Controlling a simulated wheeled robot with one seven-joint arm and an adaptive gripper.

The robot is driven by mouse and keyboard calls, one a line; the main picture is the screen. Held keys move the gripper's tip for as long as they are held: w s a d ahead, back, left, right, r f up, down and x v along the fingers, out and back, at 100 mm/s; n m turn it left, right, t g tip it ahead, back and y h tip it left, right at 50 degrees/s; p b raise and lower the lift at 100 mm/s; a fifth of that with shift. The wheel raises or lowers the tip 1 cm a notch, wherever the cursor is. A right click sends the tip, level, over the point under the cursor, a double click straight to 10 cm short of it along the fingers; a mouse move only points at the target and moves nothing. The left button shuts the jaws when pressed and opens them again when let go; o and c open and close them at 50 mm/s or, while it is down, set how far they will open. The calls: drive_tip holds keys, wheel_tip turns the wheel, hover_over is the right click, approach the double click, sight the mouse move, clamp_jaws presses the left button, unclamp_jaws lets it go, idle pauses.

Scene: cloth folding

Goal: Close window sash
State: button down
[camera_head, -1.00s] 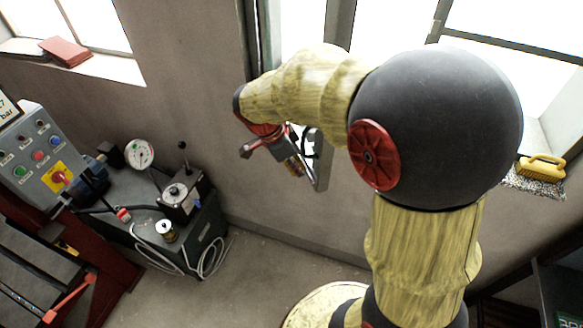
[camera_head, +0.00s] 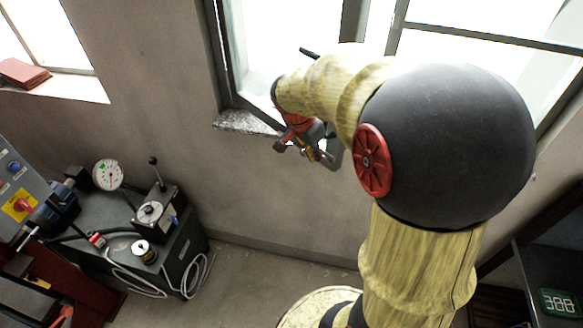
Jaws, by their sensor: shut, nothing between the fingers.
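The window has a dark grey outer frame (camera_head: 221,65) at the top centre-left of the picture. A pale sash bar (camera_head: 376,22) stands upright further right, with bright panes on both sides. How far the sash is swung is hard to tell, because my arm covers the lower middle of the window. A short black handle-like bar (camera_head: 310,53) sticks out just above my arm. My gripper (camera_head: 327,157) hangs beneath the wrist, in front of the wall below the sill. It is shut and empty, and no contact with the sash shows.
A speckled stone sill (camera_head: 243,122) runs below the window. A machine cabinet (camera_head: 185,243) with a gauge (camera_head: 108,175) and an upright lever stands at lower left. A red object (camera_head: 22,73) lies on the left sill.

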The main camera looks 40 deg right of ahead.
drive_tip(key=w+d+n+t+p, duration=0.1)
drive_tip(key=w+d, duration=0.3)
drive_tip(key=d, duration=0.9)
drive_tip(key=w+d+n+t+p, duration=0.1)
drive_tip(key=w+d+n+p, duration=0.2)
drive_tip(key=d, duration=1.1)
drive_tip(key=shift+w+r+n+y, duration=0.2)
drive_tip(key=shift+w+n+y, duration=0.2)
drive_tip(key=shift+w+n, duration=0.4)
